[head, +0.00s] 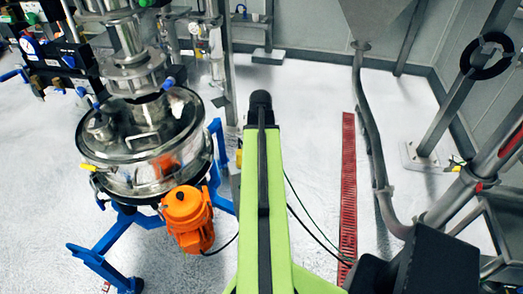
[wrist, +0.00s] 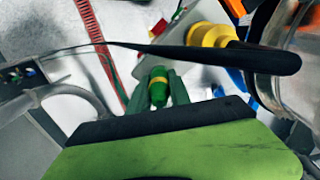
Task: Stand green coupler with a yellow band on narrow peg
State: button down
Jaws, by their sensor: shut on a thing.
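In the wrist view the green coupler with a yellow band (wrist: 158,88) is between the two green fingers of my gripper (wrist: 159,77), which is shut on it. The yellow band crosses its upper middle part in the picture. A pale grey box-like surface lies behind it, and I cannot tell whether the coupler touches it. In the head view my green arm reaches forward in the middle, and the gripper and coupler are hidden. I cannot make out the narrow peg in either view.
The steel sifter vessel (head: 145,150) on blue legs, with an orange motor (head: 188,218), stands left of my arm. A red floor grate (head: 348,190) and grey pipe (head: 368,130) are to the right. A yellow cylindrical part (wrist: 212,35) is near the gripper.

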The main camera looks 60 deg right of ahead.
jog(key=c, duration=1.1)
grip_release()
notch_tip(320, 180, up, 17)
jog(key=p, duration=1.7)
jog(key=shift+r, duration=0.2)
